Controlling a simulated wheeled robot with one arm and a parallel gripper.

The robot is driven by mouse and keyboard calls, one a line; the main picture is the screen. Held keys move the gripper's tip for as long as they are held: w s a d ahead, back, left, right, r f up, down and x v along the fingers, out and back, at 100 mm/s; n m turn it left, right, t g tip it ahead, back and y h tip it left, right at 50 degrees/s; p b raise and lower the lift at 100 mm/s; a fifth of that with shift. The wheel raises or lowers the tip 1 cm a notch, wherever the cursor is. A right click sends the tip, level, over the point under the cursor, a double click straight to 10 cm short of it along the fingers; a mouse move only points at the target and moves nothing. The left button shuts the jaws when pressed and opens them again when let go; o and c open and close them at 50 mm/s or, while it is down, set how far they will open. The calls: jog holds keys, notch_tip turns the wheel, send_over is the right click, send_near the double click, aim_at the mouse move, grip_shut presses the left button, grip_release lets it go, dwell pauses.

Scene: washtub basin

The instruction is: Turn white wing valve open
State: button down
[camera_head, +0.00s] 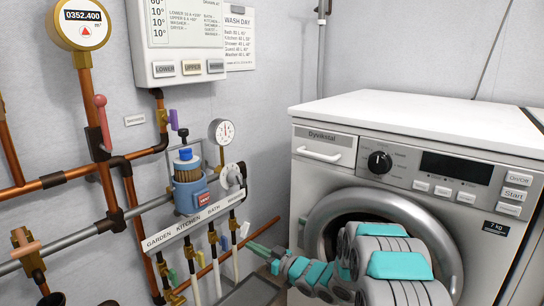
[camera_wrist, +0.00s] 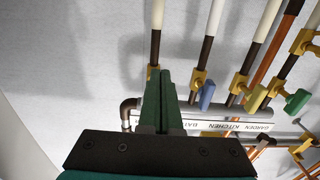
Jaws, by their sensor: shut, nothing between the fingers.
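The white wing valve (camera_head: 245,230) is a small pale wing at the right end of a row of wing valves under the labelled manifold in the head view. My gripper (camera_head: 252,247) reaches in from the right, its fingertips just below and right of that wing. In the wrist view my gripper (camera_wrist: 160,74) is shut and empty, its green fingers together in front of the leftmost pipe. A brass fitting (camera_wrist: 152,71) shows just behind the fingertips. The white wing is hidden there by the fingers. I cannot tell whether they touch it.
Beside it are a blue wing valve (camera_wrist: 208,95), a yellow one (camera_wrist: 257,100) and a green one (camera_wrist: 297,103). The label strip (camera_head: 195,222) runs above them. A washing machine (camera_head: 410,150) stands close on the right.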

jog(key=shift+x, duration=0.8)
jog(key=shift+d+r+p, duration=0.1)
jog(key=shift+r+p, duration=0.25)
jog(key=shift+p, duration=0.1)
dwell(0.3)
jog(key=shift+w+d+r+p, duration=0.1)
jog(key=shift+w+d+p, duration=0.35)
jog(key=shift+p, duration=0.55)
jog(key=shift+a+f, duration=0.1)
jog(key=shift+f, duration=0.15)
jog(key=v, duration=0.6)
jog(key=shift+f, duration=0.35)
